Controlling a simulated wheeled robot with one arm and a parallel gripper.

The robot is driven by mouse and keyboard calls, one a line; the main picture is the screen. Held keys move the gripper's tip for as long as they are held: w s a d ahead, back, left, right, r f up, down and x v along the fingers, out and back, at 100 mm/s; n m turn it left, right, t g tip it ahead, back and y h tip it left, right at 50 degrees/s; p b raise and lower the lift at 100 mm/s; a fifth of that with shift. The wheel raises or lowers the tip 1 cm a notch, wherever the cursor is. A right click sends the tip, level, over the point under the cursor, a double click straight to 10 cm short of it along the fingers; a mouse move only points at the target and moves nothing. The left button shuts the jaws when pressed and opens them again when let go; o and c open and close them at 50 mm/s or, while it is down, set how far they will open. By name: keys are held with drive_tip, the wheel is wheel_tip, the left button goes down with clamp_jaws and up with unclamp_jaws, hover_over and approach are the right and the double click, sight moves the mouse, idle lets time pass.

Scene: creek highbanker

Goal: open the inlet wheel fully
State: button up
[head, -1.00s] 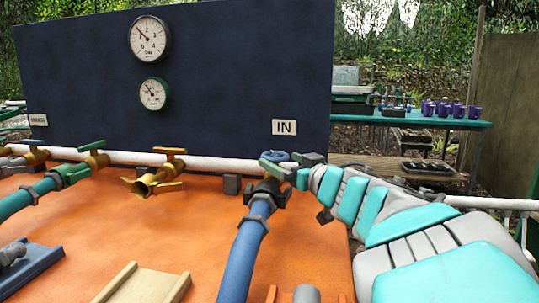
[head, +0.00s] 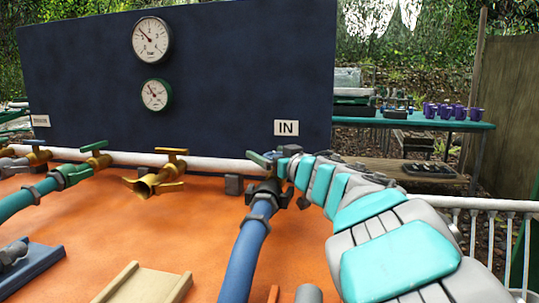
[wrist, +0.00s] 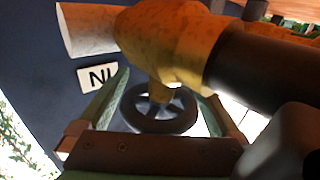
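The inlet wheel (wrist: 160,110) is a dark round handwheel with bluish spokes, below a brass valve body (wrist: 160,45) in the wrist view. My gripper (wrist: 164,90) has one green finger on each side of the wheel's rim, close against it, and appears shut on it. In the head view my gripper (head: 275,160) is at the valve under the IN label (head: 286,128), and it hides most of the wheel. A blue hose (head: 243,262) runs from the dark coupling below. How far the wheel is turned cannot be seen.
A dark blue panel with two gauges (head: 152,40) stands behind the white pipe (head: 215,164). Brass valves (head: 155,180) and a green hose (head: 20,203) lie to the left over the orange deck (head: 160,225). A teal table with purple cups (head: 450,111) is at back right.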

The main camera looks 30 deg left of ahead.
drive_tip(key=c, duration=1.1)
drive_tip(key=shift+o, duration=0.2)
drive_tip(key=shift+r+g+p, duration=0.15)
drive_tip(key=shift+g+p, duration=0.15)
drive_tip(key=shift+p, duration=0.5)
